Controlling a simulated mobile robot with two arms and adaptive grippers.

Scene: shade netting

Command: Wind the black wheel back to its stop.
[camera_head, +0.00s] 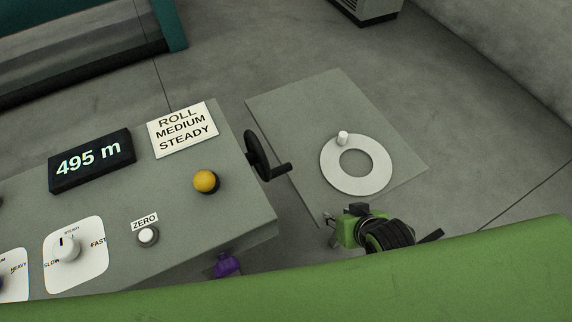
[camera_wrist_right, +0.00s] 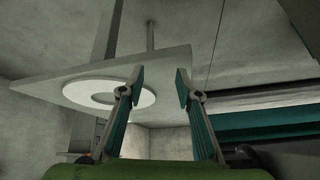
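The black wheel (camera_head: 256,156) stands upright at the right side of the grey console, seen nearly edge-on. Its crank handle (camera_head: 274,171) sticks out to the right, low on the wheel. My right gripper (camera_head: 333,228) is at the lower right of the wheel, apart from it. In the right wrist view my right gripper (camera_wrist_right: 160,83) has its two fingers spread with nothing between them. I cannot make out the wheel in that view. My left gripper is not in view.
The console carries a display (camera_head: 91,161) reading 495 m, a yellow button (camera_head: 206,181), a ZERO button (camera_head: 148,236) and a dial (camera_head: 67,249). A grey panel (camera_head: 290,105) with a white ring (camera_head: 377,178) lies right of the wheel. A purple object (camera_head: 226,265) shows below the console.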

